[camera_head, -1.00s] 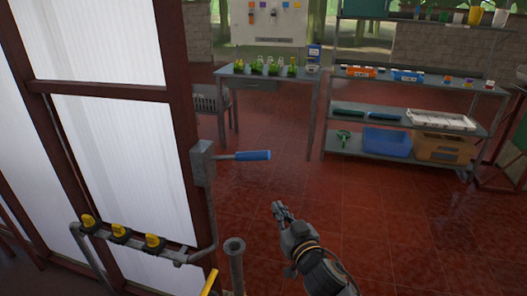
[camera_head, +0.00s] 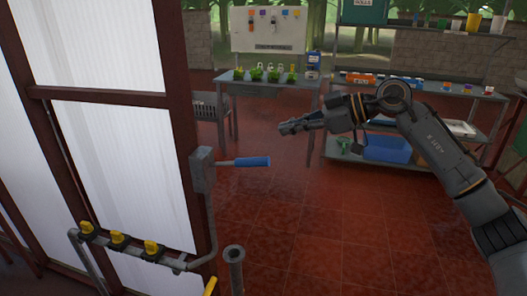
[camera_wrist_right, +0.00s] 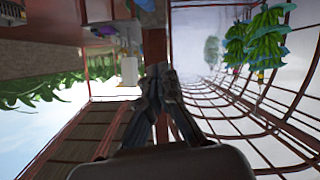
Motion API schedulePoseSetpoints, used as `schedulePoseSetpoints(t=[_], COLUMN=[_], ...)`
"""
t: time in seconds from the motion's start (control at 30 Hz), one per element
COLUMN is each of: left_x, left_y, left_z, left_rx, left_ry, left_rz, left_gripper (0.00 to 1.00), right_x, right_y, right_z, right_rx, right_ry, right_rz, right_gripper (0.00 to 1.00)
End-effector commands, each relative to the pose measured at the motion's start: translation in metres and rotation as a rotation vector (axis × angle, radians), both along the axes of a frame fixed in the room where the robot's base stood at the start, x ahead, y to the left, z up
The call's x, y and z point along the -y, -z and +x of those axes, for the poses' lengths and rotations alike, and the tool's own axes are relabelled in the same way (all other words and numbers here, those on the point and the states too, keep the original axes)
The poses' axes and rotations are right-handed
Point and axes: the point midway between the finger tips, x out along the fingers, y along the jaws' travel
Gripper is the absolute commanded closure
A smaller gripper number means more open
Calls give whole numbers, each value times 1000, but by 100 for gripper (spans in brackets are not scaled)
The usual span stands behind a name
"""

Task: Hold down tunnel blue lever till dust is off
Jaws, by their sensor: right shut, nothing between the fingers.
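The blue lever (camera_head: 250,162) sticks out to the right from a grey box (camera_head: 202,170) on the dark red frame post in the head view. It stands about level. My right gripper (camera_head: 284,128) is shut and empty, up and to the right of the lever's blue grip and apart from it. In the right wrist view the shut fingers (camera_wrist_right: 158,80) show with nothing between them. The lever is not made out in that view. My left gripper is not in view. No dust can be made out.
Yellow-handled valves (camera_head: 118,239) on a grey pipe stand below the lever, with an upright open pipe (camera_head: 234,256) beside them. A table (camera_head: 262,87) with green plants and a shelf rack (camera_head: 480,128) stand behind. The red tile floor (camera_head: 320,230) is clear.

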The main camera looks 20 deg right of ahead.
Motion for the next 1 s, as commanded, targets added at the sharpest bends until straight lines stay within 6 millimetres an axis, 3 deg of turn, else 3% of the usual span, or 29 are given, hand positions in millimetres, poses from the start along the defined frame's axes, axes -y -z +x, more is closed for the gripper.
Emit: schedulePoseSetpoints(t=[0.13,0.53,1.0], left_x=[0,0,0], left_y=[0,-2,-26], left_z=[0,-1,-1], left_rx=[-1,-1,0], left_ry=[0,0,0], left_rz=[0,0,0], left_gripper=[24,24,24], right_x=[14,9,-56], right_y=[-1,1,38], right_z=[-1,2,49], right_rx=[-44,-44,-46], right_ry=[31,27,25], right_rz=[-26,-24,-21], right_gripper=[100,100,100])
